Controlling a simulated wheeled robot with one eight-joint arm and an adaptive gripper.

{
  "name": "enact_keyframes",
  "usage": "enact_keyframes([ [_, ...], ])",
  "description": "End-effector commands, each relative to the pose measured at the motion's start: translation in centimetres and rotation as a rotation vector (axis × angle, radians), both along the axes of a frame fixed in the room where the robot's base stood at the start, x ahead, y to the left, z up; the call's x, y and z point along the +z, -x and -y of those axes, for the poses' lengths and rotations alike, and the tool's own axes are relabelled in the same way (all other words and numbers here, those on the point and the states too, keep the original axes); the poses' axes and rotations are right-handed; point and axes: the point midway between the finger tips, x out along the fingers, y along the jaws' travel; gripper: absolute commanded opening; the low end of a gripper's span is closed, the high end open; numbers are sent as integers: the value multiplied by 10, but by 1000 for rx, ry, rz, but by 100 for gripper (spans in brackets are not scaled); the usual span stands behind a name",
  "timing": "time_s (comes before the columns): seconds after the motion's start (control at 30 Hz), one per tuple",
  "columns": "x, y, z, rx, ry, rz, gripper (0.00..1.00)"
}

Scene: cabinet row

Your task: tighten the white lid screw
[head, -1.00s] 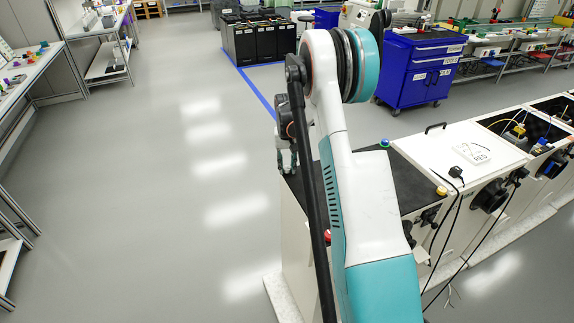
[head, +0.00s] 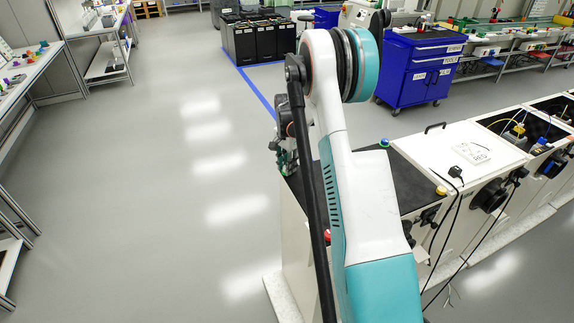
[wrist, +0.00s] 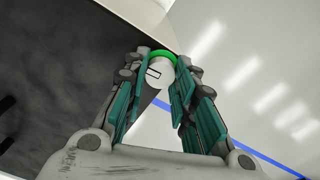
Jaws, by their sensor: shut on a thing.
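The white lid screw (wrist: 160,74) is a round white knob with a green ring at its base and a dark rectangular mark on its top. In the wrist view it sits between my fingertips at the edge of the dark cabinet top (wrist: 60,70). My gripper (wrist: 157,85) is shut on it, with a finger on each side. In the head view my gripper (head: 284,158) is at the far left corner of the black cabinet top (head: 405,185).
Other knobs stand at the cabinet's edges: a blue-green one (head: 384,143), a yellow one (head: 442,190) and a red one (head: 327,236). A white-topped cabinet (head: 460,150) with a black handle adjoins on the right. The floor to the left is open.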

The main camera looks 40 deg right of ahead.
Motion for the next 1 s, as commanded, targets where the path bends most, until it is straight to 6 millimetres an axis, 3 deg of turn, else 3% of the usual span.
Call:
enact_keyframes([
  [0.3, 0, 0, 0, -100, 0, 0, 1],
  [0.8, 0, 0, 0, -115, 0, 0, 1],
  [0.83, 0, 0, 0, -115, 0, 0, 31],
  [0.9, 0, 0, 0, -115, 0, 0, 46],
  [1.0, 0, 0, 0, -115, 0, 0, 46],
])
